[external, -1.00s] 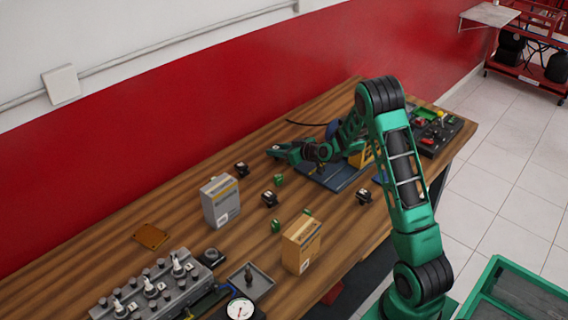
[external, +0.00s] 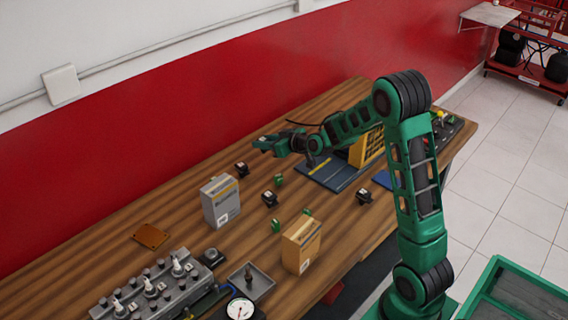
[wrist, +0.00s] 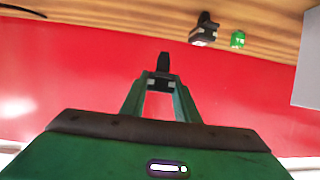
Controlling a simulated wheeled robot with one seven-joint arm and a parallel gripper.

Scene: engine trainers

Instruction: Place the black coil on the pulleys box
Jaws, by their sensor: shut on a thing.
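My gripper (external: 262,144) is raised above the far side of the workbench, with the red wall behind it. In the wrist view my gripper (wrist: 160,84) is shut on a small black coil (wrist: 163,65), which sticks out past the fingertips. A grey box (external: 220,202) and a tan box (external: 301,246) stand on the bench nearer the camera. I cannot read their labels, so I cannot tell which is the pulleys box. The gripper is well away from both boxes.
Other small black coils (external: 242,169) (external: 270,199) (external: 363,197) and green parts (external: 279,180) lie around the boxes. A grey engine block (external: 150,290) and a small tray (external: 250,282) are at the front. A yellow unit (external: 366,148) stands right of the gripper.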

